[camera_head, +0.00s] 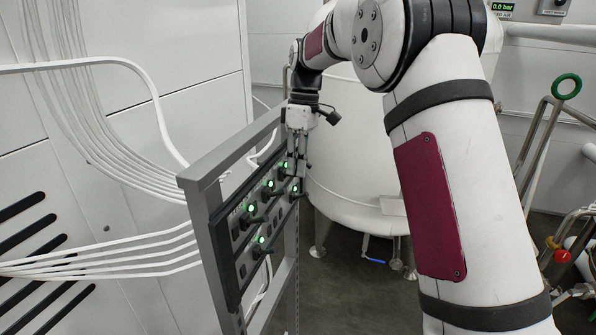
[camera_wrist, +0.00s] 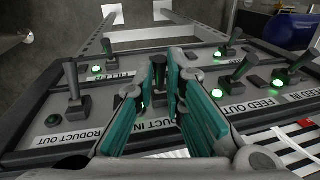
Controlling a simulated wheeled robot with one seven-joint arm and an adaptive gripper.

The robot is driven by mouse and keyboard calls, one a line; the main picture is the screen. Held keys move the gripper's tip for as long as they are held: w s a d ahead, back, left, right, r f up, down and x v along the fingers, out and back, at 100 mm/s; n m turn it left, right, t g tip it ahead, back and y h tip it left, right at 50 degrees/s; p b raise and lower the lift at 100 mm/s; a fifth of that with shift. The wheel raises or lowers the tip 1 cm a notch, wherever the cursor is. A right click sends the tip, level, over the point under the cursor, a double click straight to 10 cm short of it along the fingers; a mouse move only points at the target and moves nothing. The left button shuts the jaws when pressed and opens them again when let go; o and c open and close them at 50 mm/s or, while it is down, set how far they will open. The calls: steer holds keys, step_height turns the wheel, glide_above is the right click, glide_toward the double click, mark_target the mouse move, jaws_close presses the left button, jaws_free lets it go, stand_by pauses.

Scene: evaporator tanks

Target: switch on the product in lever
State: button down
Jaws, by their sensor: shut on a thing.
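The control panel (camera_head: 235,235) is a dark board on a grey frame, with several black levers and green lights. In the head view my gripper (camera_head: 297,172) is at its far upper end. In the wrist view my gripper's teal fingers (camera_wrist: 166,68) are shut on a dark lever above the PRODUCT IN label (camera_wrist: 156,125). A green glow shows beside the left finger.
The feed out lever (camera_wrist: 237,72) and feed in lever (camera_wrist: 295,68) stand close on the right, with green lights. The filter lever (camera_wrist: 107,48) is behind. A white tank (camera_head: 345,185) stands beyond the panel; white pipes (camera_head: 110,165) run along the left wall.

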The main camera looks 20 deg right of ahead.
stand_by(0.3)
steer(key=c, duration=1.7)
jaws_free()
steer(key=shift+o, duration=0.2)
step_height(320, 180, up, 12)
steer(key=w+d, duration=0.1)
steer(key=shift+w+d, duration=0.2)
steer(key=shift+w, duration=0.2)
